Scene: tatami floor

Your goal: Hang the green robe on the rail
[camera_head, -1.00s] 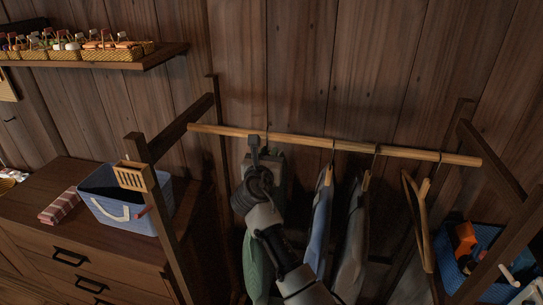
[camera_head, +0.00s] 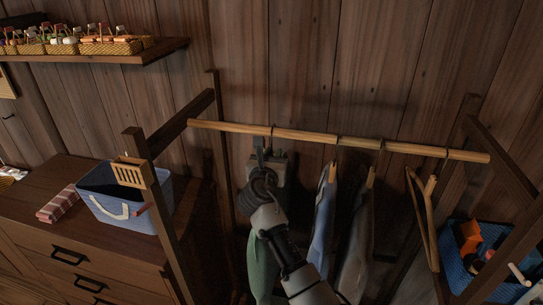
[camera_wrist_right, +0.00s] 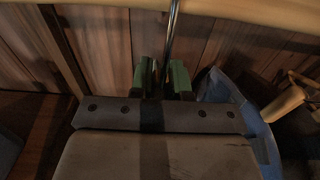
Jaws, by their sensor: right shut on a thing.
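The green robe (camera_head: 262,265) hangs below my right gripper (camera_head: 268,155), largely hidden behind the arm. The wooden rail (camera_head: 310,138) runs across just above the gripper. My right gripper is shut on the robe's hanger at its thin metal hook stem (camera_wrist_right: 174,40), which shows between two green finger-like pieces in the right wrist view. The top of the hook is at the rail in the head view; whether it rests on the rail I cannot tell. My left gripper is out of view.
A blue garment (camera_head: 322,225), a grey garment (camera_head: 354,250) and a wooden hanger (camera_head: 425,215) hang to the right on the rail. A rack post (camera_head: 158,215) stands at left, beside a blue basket (camera_head: 125,205) on a chest. Another blue bin (camera_head: 465,270) is at right.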

